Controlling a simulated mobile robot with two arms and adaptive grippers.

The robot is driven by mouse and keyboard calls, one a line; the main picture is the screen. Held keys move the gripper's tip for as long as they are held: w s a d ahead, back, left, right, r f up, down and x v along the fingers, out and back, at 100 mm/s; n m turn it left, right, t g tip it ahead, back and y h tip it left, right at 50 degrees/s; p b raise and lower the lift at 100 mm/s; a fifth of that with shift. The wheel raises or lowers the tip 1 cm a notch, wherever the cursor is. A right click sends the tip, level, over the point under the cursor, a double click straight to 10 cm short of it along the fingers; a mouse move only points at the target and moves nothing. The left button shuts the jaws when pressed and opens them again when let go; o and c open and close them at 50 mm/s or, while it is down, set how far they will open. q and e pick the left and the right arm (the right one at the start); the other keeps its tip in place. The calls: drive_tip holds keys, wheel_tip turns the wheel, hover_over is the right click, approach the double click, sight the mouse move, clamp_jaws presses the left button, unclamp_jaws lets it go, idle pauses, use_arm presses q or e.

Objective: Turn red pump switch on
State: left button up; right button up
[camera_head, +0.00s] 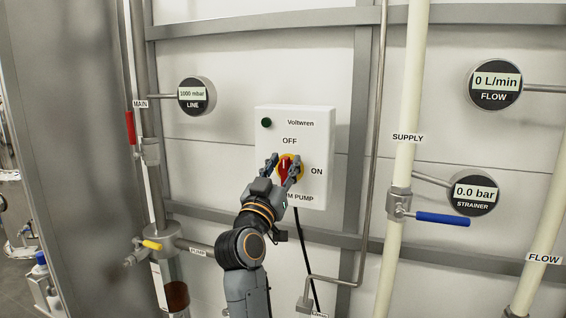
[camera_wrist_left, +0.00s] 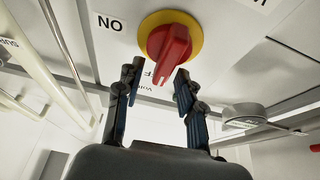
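The red pump switch (camera_head: 285,170) is a red knob on a yellow disc, on the front of a white Voltwren box (camera_head: 318,140). OFF is printed above it and ON to its right. Its handle stands roughly upright, towards OFF. My left gripper (camera_head: 282,166) is in front of the switch, one finger on each side of the handle. In the left wrist view the gripper (camera_wrist_left: 159,77) is open, with the red handle (camera_wrist_left: 169,52) just past and between the fingertips. I cannot tell whether a finger touches it. My right gripper is not in view.
A dark green round lamp or button (camera_head: 266,122) is at the box's upper left. A cream supply pipe (camera_head: 402,170) with a blue valve lever (camera_head: 442,219) runs at right. A red lever (camera_head: 130,128) and a yellow lever (camera_head: 152,245) are at left. A black cable hangs below the box.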

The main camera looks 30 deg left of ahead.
use_arm(q)
drive_tip(key=shift+c, duration=0.4)
clamp_jaws()
